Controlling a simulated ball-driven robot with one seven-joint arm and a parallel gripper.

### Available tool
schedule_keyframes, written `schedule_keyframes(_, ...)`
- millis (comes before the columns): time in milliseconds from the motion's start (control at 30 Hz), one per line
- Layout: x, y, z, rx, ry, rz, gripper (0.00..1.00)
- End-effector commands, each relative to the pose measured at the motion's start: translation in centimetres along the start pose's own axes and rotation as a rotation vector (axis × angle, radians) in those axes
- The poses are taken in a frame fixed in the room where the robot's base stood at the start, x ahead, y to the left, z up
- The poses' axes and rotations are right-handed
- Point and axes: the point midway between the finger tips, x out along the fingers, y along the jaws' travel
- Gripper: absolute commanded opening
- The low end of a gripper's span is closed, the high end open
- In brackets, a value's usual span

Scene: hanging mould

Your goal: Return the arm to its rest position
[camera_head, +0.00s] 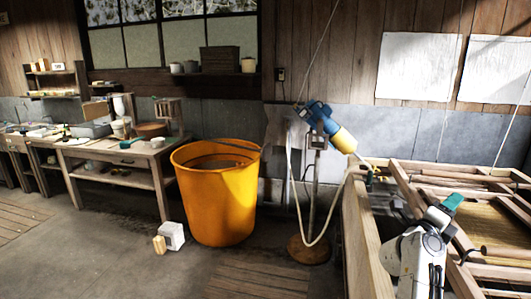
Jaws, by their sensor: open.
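My white arm rises at the lower right of the head camera view, in front of the wooden frame. Its end, my gripper (451,204), points up and to the right, with a teal part at its tip. It is small in the picture and I see nothing held in it. The gap between the fingers is hard to make out. The wooden frame (408,190) with its slats lies behind and around the arm.
A large orange bucket (222,212) stands on the floor at the centre. A blue and yellow machine (325,125) on a stand with a pale hose is right of it. A white block (171,236) lies on the floor. A workbench (110,152) stands at the left.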

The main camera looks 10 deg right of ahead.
Motion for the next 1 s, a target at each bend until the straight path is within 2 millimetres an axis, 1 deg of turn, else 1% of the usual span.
schedule_keyframes(33, -0.9, -1.2, 0.7, -0.066, -0.096, -0.093, 0.43)
schedule_keyframes(67, -1.6, -2.0, 1.3, -0.105, -0.159, -0.147, 0.43)
schedule_keyframes(133, -3.8, -3.3, 3.0, -0.200, -0.310, -0.260, 0.43)
schedule_keyframes(167, -4.9, -3.7, 3.7, -0.241, -0.377, -0.302, 0.43)
schedule_keyframes(200, -6.6, -3.9, 4.7, -0.300, -0.466, -0.353, 0.43)
schedule_keyframes(267, -9.4, -3.8, 6.0, -0.391, -0.604, -0.418, 0.43)
schedule_keyframes(300, -11.5, -3.5, 6.7, -0.452, -0.698, -0.453, 0.43)
schedule_keyframes(367, -14.7, -2.5, 7.5, -0.547, -0.837, -0.494, 0.43)
schedule_keyframes(400, -16.9, -1.6, 7.8, -0.612, -0.929, -0.512, 0.43)
schedule_keyframes(467, -20.2, 0.0, 7.8, -0.713, -1.065, -0.530, 0.43)
schedule_keyframes(500, -22.4, 1.2, 7.6, -0.781, -1.155, -0.532, 0.43)
schedule_keyframes(533, -24.0, 2.2, 7.2, -0.833, -1.220, -0.530, 0.43)
schedule_keyframes(567, -25.6, 3.2, 6.7, -0.886, -1.284, -0.524, 0.43)
schedule_keyframes(600, -27.6, 4.6, 5.8, -0.957, -1.369, -0.510, 0.43)
schedule_keyframes(667, -30.5, 6.6, 4.0, -1.066, -1.489, -0.476, 0.43)
schedule_keyframes(700, -32.3, 7.9, 2.5, -1.140, -1.564, -0.447, 0.43)
schedule_keyframes(767, -34.7, 9.7, 0.0, -1.249, -1.670, -0.388, 0.43)
schedule_keyframes(800, -36.2, 10.8, -2.0, -1.323, -1.735, -0.342, 0.43)
schedule_keyframes(867, -38.1, 12.0, -5.1, -1.430, -1.821, -0.261, 0.43)
schedule_keyframes(900, -39.2, 12.7, -7.3, -1.500, -1.871, -0.202, 0.43)
schedule_keyframes(967, -40.6, 13.3, -10.7, -1.598, -1.934, -0.104, 0.43)
schedule_keyframes(1000, -41.5, 13.5, -13.0, -1.662, -1.969, -0.034, 0.43)
